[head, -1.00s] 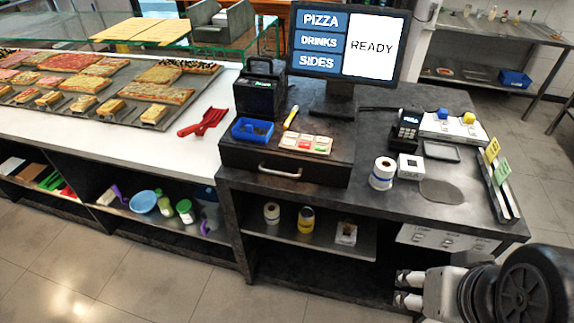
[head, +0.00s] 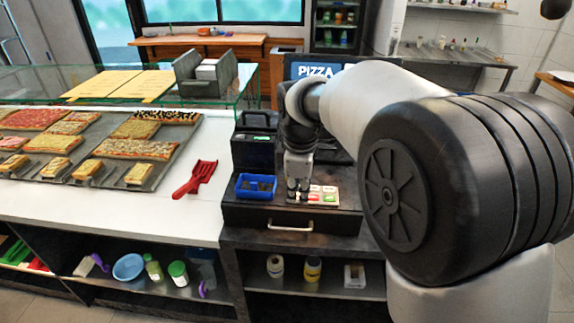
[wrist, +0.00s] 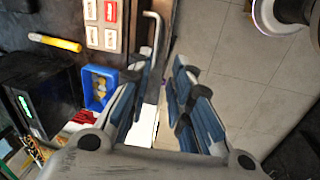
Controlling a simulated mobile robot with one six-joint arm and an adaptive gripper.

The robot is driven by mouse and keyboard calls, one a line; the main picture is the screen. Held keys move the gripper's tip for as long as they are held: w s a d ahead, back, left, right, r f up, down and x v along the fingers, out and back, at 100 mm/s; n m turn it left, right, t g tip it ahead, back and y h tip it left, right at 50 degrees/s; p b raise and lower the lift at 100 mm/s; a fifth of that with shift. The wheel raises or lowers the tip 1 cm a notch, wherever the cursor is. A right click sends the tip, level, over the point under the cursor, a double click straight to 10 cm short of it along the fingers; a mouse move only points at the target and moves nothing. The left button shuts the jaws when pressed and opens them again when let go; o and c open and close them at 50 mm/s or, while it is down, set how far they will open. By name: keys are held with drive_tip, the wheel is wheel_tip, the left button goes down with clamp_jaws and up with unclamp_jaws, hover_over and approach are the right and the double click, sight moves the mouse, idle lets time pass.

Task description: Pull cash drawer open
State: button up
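The cash drawer (head: 250,217) is a dark box on the counter and looks shut. Its pale metal bar handle (head: 290,228) is on the front face. In the wrist view the handle (wrist: 155,40) runs up the picture close to the left finger, on the side facing the other finger. My gripper (head: 298,196) points down over the drawer's front part in the head view. In the wrist view my gripper (wrist: 164,68) is open, with a gap between its blue-padded fingers. Whether a finger touches the handle I cannot tell.
A blue tray (head: 256,187) and several small cards (head: 325,193) lie on the drawer top. A black printer-like box (head: 254,140) stands behind the tray. A red scoop (head: 195,179) lies on the white counter at left. My arm hides the screen and counter at right.

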drive_tip(key=w+a, duration=0.1)
drive_tip(key=a, duration=0.1)
drive_tip(key=b, duration=0.4)
approach(293, 228)
drive_tip(key=shift+n, duration=0.4)
drive_tip(key=f, duration=0.2)
drive_tip(key=w+f, duration=0.1)
drive_tip(key=f, duration=0.4)
drive_tip(key=shift+w+f, duration=0.25)
drive_tip(key=shift+f, duration=0.15)
drive_tip(key=shift+c, duration=0.6)
clamp_jaws()
